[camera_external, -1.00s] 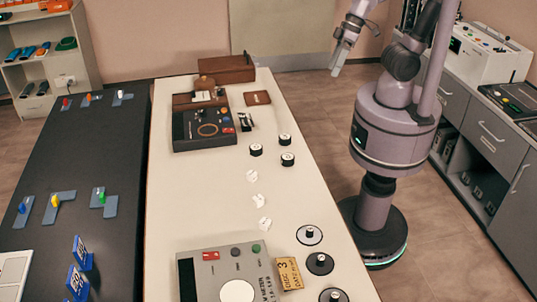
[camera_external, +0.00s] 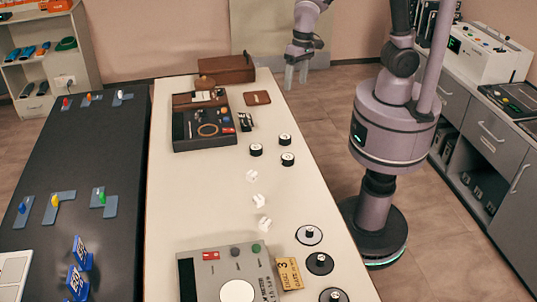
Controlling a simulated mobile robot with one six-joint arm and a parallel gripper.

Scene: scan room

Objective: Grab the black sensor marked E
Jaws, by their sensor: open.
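Several short black cylinders with white tops stand on the white table (camera_external: 200,210): one at the upper right (camera_external: 284,140), one at the left (camera_external: 256,150) and one at the lower right (camera_external: 288,159). Their top marks are too small to read, so I cannot tell which is marked E. My gripper (camera_external: 295,84) is open and empty, pointing down. It hangs near the table's far right edge, behind the black cylinders in the picture and apart from them.
A dark device box (camera_external: 203,128) stands left of the cylinders, with a brown case (camera_external: 226,69) behind it. Small white pieces (camera_external: 260,201) lie nearer the camera.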

